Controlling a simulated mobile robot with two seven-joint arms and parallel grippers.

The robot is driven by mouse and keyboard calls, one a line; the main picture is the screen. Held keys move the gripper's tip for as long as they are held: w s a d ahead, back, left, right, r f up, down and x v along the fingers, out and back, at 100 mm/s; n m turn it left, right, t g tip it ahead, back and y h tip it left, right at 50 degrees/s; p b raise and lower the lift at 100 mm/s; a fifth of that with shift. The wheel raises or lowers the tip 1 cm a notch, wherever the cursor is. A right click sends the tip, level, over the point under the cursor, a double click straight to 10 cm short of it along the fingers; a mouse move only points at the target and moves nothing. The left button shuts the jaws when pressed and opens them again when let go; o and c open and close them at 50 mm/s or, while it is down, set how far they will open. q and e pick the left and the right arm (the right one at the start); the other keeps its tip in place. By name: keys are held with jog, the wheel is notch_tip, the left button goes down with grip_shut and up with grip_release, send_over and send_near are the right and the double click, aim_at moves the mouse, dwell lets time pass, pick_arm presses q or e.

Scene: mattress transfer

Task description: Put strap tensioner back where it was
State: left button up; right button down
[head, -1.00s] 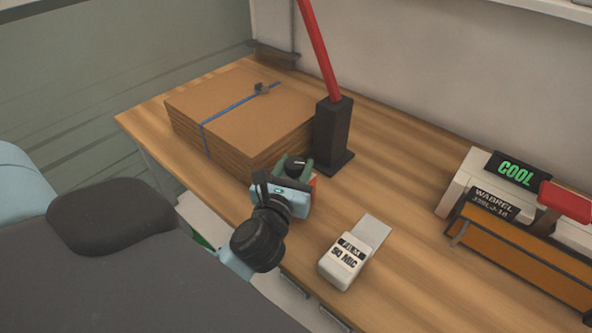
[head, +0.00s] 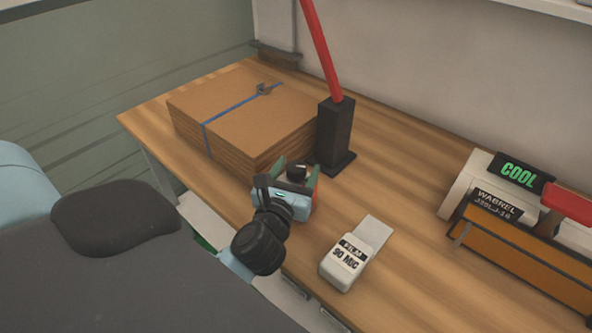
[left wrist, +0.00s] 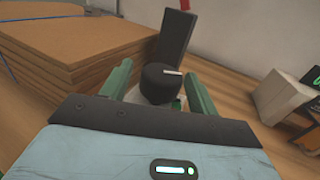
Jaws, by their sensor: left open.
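My left gripper (head: 297,170), light blue with green fingers, is low over the bench beside the cardboard stack. It is open. In the left wrist view its fingers (left wrist: 157,82) stand on either side of a short black round knob (left wrist: 158,84) with a white mark on top and a pale base below. That knob also shows in the head view (head: 297,173); its lower part is hidden by the gripper. A black upright block (head: 335,135) with a long red bar stands just behind it. I cannot tell for sure which of these is the strap tensioner. My right gripper is not in view.
The cardboard stack (head: 245,115) has a blue strap (head: 228,107) with a grey buckle (head: 264,88). A white "FILM 90 MIC" piece (head: 345,262) lies front right. A white machine with an orange front (head: 530,255) stands at right. The bench (head: 410,180) between is clear.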

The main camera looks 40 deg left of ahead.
pick_arm(q)
jog(key=b+v, duration=0.2)
jog(key=v, duration=1)
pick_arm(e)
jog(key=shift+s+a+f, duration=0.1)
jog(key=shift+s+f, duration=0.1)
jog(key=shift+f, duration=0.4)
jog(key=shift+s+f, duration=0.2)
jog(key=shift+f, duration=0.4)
pick_arm(q)
jog(key=shift+r, duration=0.15)
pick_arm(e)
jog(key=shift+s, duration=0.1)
